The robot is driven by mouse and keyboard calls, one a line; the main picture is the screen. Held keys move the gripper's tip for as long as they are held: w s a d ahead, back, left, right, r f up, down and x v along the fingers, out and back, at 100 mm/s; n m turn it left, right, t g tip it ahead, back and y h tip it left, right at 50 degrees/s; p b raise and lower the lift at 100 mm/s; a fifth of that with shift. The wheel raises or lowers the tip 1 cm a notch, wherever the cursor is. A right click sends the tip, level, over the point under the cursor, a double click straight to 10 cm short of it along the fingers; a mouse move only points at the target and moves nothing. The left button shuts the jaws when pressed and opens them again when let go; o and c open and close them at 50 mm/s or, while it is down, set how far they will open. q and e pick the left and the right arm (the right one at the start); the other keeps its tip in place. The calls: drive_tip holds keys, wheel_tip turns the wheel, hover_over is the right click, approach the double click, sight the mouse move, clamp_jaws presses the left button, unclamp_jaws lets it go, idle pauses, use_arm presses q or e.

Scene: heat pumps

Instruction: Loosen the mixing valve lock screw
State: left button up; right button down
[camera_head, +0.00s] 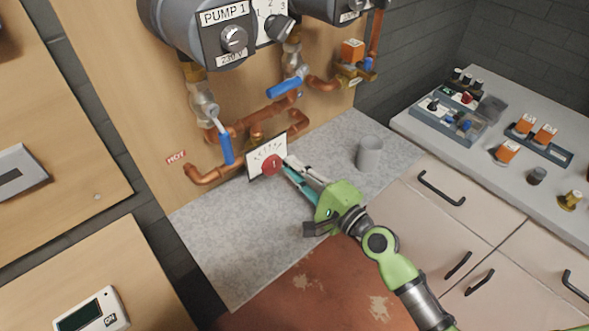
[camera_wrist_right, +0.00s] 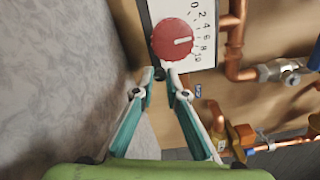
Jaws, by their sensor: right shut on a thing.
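The mixing valve has a white dial plate (camera_head: 254,164) with numbers and a round red knob (camera_head: 271,165). The knob (camera_wrist_right: 173,40) has a white pointer line and fills the upper middle of the wrist view. A small dark lock screw (camera_wrist_right: 159,73) sits just below the knob at the plate's edge. My right gripper (camera_head: 287,165) reaches the valve from the right. In the wrist view its fingertips (camera_wrist_right: 160,76) are closed in on the lock screw, one on each side. The screw is hidden in the head view. My left gripper is not in view.
Copper pipes (camera_head: 200,175) and blue-handled valves (camera_head: 226,148) surround the dial. A grey cup (camera_head: 369,154) stands on the grey counter (camera_head: 230,235) to the right. PUMP 1 (camera_head: 232,38) hangs above. The white worktop (camera_head: 480,160) at right holds several parts.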

drive_tip(key=c, duration=2)
unclamp_jaws()
drive_tip(key=v, duration=1.2)
